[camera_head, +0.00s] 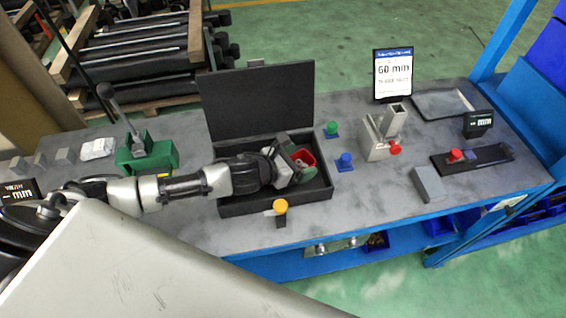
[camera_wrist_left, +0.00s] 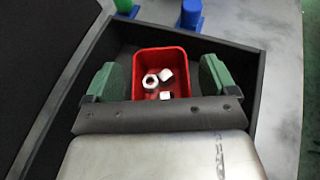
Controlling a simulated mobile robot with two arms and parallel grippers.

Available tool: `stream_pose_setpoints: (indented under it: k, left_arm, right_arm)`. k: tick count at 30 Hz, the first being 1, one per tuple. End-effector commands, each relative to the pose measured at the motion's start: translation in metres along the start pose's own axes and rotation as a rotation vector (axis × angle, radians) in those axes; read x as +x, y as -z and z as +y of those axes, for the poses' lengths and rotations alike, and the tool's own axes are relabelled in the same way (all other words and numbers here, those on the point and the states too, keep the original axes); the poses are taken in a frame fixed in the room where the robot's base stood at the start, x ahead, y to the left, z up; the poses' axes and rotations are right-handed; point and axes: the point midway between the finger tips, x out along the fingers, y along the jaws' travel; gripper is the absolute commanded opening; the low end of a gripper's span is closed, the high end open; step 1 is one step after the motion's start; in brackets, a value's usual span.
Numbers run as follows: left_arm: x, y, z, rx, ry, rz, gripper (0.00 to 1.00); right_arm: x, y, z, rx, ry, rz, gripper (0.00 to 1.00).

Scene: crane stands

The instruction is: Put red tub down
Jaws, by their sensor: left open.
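The red tub (camera_wrist_left: 153,60) stands inside the black open case, with several light-coloured nuts in it. In the head view the tub (camera_head: 306,157) is partly hidden behind my left gripper (camera_head: 295,163). In the left wrist view my left gripper (camera_wrist_left: 158,80) is open, one green finger pad on each side of the tub. A gap shows between each pad and the tub's walls. The black case (camera_head: 235,207) lies on the grey bench with its lid (camera_head: 257,100) up. My right gripper is not in view.
A green clamp-like tool (camera_head: 147,155) stands left of the case. A yellow knob (camera_head: 280,206) is at its front; green (camera_head: 331,129) and blue (camera_head: 345,160) knobs are at its right. A grey fixture (camera_head: 378,138) with a red knob and a "60 mm" sign (camera_head: 393,74) stand further right.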

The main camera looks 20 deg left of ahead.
Motion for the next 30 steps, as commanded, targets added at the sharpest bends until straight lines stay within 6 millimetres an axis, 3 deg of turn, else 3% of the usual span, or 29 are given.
stream_pose_setpoints:
  k: [15,21,30]
  left_arm:
    - [-0.099,0.004,0.001,0.001,-0.001,0.004,0.87]
    - [-0.113,0.002,0.000,0.000,0.000,0.002,0.87]
    - [-0.114,0.000,0.000,0.000,0.000,0.000,0.87]
  right_arm:
    - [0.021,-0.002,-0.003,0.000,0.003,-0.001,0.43]
    - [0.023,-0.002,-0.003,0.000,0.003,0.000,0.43]
    - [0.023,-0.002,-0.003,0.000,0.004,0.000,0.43]
